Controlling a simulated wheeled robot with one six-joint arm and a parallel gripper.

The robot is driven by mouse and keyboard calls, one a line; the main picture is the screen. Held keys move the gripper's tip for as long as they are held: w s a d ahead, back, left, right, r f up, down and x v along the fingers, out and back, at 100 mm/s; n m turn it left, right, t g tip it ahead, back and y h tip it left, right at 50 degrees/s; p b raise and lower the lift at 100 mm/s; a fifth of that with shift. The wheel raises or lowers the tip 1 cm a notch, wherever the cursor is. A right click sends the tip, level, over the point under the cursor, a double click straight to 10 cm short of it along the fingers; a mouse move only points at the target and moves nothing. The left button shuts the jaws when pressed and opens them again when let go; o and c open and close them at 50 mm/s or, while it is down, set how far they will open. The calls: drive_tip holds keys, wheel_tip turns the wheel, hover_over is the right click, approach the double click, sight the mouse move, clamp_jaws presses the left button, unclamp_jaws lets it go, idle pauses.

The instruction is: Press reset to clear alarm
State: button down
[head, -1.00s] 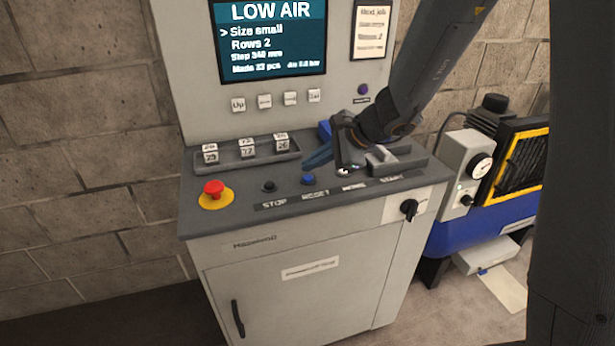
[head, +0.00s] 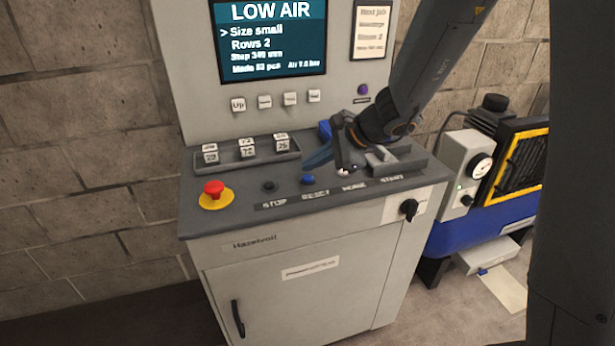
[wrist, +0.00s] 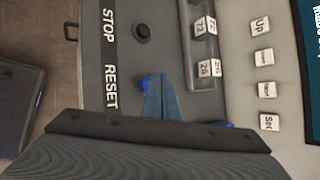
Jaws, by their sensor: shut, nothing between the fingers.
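The blue RESET button (head: 307,180) is on the sloped grey control desk, above its RESET label (head: 315,195). In the wrist view the button (wrist: 145,83) shows just beside the tip of my gripper, partly covered by it. My gripper (head: 308,163) is shut and empty, its blue fingers pointing left and down over the desk. In the wrist view the fingers (wrist: 162,92) appear together as one narrow wedge. I cannot tell whether the tip touches the desk or the button. The screen (head: 270,40) reads LOW AIR.
A black STOP button (head: 269,186) and a red emergency stop (head: 214,188) lie left of RESET. A tray of small number blocks (head: 247,152) stands behind. A white button (head: 344,172) sits right, near my wrist. A blue compressor (head: 470,230) stands right of the cabinet.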

sight(312, 178)
drive_tip(key=shift+f+b, duration=0.25)
drive_tip(key=shift+b, duration=0.1)
drive_tip(key=shift+f, duration=0.2)
drive_tip(key=shift+f+b, duration=0.45)
drive_tip(key=shift+b, duration=0.35)
idle(0.6)
drive_tip(key=shift+r, duration=0.1)
drive_tip(key=shift+r+p, duration=0.65)
drive_tip(key=shift+r, duration=0.15)
wheel_tip(312, 178, up, 5)
drive_tip(key=p, duration=0.4)
idle(0.3)
idle(0.5)
